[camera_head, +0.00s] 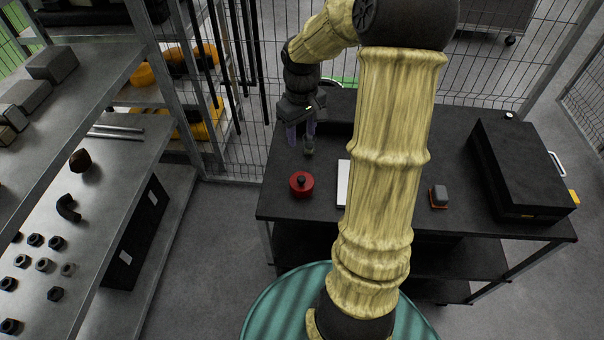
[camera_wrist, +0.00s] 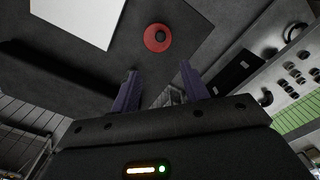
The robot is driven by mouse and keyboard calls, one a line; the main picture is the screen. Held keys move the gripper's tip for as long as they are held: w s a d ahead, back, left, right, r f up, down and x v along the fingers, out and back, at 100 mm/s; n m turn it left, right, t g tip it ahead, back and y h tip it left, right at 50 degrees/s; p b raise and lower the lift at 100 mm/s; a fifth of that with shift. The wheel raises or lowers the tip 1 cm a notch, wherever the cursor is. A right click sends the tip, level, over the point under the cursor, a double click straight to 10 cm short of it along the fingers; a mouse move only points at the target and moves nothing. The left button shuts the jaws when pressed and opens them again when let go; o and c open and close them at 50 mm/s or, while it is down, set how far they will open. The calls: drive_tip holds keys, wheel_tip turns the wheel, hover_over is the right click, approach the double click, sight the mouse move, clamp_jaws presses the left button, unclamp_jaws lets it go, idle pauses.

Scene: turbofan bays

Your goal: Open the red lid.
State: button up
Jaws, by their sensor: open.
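The red lid (camera_head: 301,187) is a round disc with a black knob on top. It lies near the front left corner of the dark table. In the wrist view the red lid (camera_wrist: 157,39) shows beyond my fingertips, up the picture. My gripper (camera_head: 301,137) is above the back left part of the table, behind the lid and apart from it. What lies under the lid is hidden.
A white sheet (camera_head: 344,183) lies right of the lid, partly behind my arm. A small grey block (camera_head: 439,195) and a large black case (camera_head: 520,168) are farther right on the table (camera_head: 276,209). Metal shelves (camera_head: 128,190) with nuts stand left; a wire fence runs behind.

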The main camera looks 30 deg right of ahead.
sight(301, 178)
drive_tip(key=shift+f, duration=0.1)
wheel_tip(301, 178, down, 17)
drive_tip(key=shift+w+a+f+p, duration=0.1)
drive_tip(key=shift+f+p, duration=0.05)
drive_tip(key=shift+p, duration=0.9)
clamp_jaws()
